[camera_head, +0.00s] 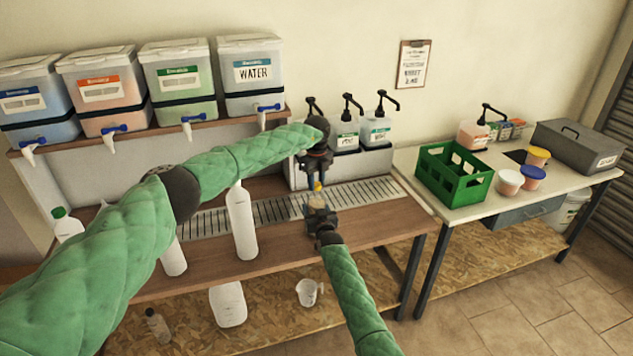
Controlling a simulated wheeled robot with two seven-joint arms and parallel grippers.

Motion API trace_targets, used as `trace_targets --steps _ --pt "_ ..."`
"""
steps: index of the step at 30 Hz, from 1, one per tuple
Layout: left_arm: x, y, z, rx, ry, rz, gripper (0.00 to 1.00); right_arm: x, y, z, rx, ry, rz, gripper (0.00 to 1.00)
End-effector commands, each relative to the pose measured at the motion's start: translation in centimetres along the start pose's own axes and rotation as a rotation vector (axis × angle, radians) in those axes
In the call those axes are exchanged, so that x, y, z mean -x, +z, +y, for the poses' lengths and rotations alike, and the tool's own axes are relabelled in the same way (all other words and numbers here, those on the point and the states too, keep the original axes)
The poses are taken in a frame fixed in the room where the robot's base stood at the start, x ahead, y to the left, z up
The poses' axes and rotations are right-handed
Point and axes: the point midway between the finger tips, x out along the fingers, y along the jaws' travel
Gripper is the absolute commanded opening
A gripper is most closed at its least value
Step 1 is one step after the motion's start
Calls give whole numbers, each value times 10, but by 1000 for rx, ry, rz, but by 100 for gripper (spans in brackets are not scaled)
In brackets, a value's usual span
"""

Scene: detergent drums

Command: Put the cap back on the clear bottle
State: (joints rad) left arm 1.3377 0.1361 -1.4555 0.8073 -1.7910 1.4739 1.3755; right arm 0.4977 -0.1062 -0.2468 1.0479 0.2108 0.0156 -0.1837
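My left gripper (318,178) points down over the metal drip grate, with a small yellow cap (318,187) at its fingertips. Just below it is a small, pale, see-through bottle (317,203), mostly hidden by my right gripper (321,222). My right gripper reaches up from the front and appears shut around the bottle. The cap is above the bottle's top; the gap between them is too small to judge.
White bottles (242,222) stand left on the wooden bench, partly behind my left arm. The drip grate (365,192) lies behind the grippers. Pump bottles (377,128) stand at the back. A green crate (453,175) sits on the right table.

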Motion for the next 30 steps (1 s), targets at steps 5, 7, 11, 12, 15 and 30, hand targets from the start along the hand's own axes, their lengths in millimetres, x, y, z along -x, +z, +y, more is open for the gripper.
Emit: trace_targets --steps 5,7,11,12,15,30 --pt "0 0 0 0 -1 0 2 0 0 0 1 0 0 0" --pt "1 0 0 -2 -1 0 2 0 0 -1 1 -1 0 0" --pt "1 0 0 -57 -1 -1 2 0 0 -1 1 -1 0 0" --pt "1 0 0 -96 -1 -1 2 0 0 -1 1 -1 0 0" --pt "1 0 0 -230 -1 -1 2 0 0 -1 1 -1 0 0" --pt "1 0 -1 -972 -1 -2 2 0 0 -1 1 -1 0 0"
